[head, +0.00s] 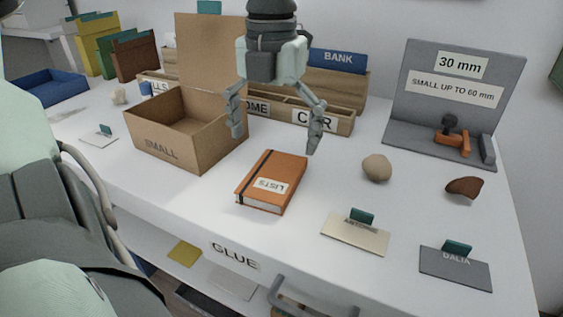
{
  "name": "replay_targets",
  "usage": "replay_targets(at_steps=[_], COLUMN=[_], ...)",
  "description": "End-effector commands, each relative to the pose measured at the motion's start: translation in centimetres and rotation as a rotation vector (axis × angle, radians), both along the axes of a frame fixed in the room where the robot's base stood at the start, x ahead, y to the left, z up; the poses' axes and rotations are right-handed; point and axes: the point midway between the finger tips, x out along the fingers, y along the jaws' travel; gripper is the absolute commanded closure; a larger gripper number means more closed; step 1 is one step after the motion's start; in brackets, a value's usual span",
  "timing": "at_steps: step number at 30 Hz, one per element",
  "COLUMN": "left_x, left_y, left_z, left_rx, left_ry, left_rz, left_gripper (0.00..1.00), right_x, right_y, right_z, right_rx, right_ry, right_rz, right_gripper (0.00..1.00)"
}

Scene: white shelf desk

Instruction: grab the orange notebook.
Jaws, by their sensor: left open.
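The orange notebook (276,169) lies flat on the white desk, left of the stones. It has a dark elastic band and a white label reading LISTS. My left gripper (275,140) points down over the far edge of the notebook, its two fingers spread wide with nothing between them. One finger shows at the notebook's upper right, the other in front of the cardboard box. It appears above the notebook and apart from it, though the exact height is hard to tell. My right gripper is not in view.
An open cardboard box (158,148) marked SMALL stands just left of the notebook. Wooden label trays (341,124) stand behind. A grey gauge stand (408,135), two stones (377,168) and card holders (356,236) are to the right. Bare desk lies around the notebook's front.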

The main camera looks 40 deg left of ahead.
Motion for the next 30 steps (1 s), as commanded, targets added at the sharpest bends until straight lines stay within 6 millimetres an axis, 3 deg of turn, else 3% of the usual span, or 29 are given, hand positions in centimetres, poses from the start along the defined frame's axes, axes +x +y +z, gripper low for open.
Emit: replay_targets(at_steps=[9,13,23,30], left_x=[0.6,0.8,0.9,0.9], left_y=[0.4,0.6,0.6,0.6], left_z=[-4.1,-6.0,-6.8,-6.8], left_rx=[-0.007,-0.007,-0.006,-0.007], left_ry=[0.007,0.005,0.001,0.000], left_rz=[0.001,0.001,0.002,0.002], left_gripper=[0.03,0.03,0.03,0.31], right_x=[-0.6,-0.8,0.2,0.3], right_y=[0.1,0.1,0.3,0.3], right_z=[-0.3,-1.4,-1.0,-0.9], right_rx=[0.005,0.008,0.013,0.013], right_ry=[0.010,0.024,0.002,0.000], right_rz=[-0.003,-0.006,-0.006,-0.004], right_gripper=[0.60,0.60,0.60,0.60])
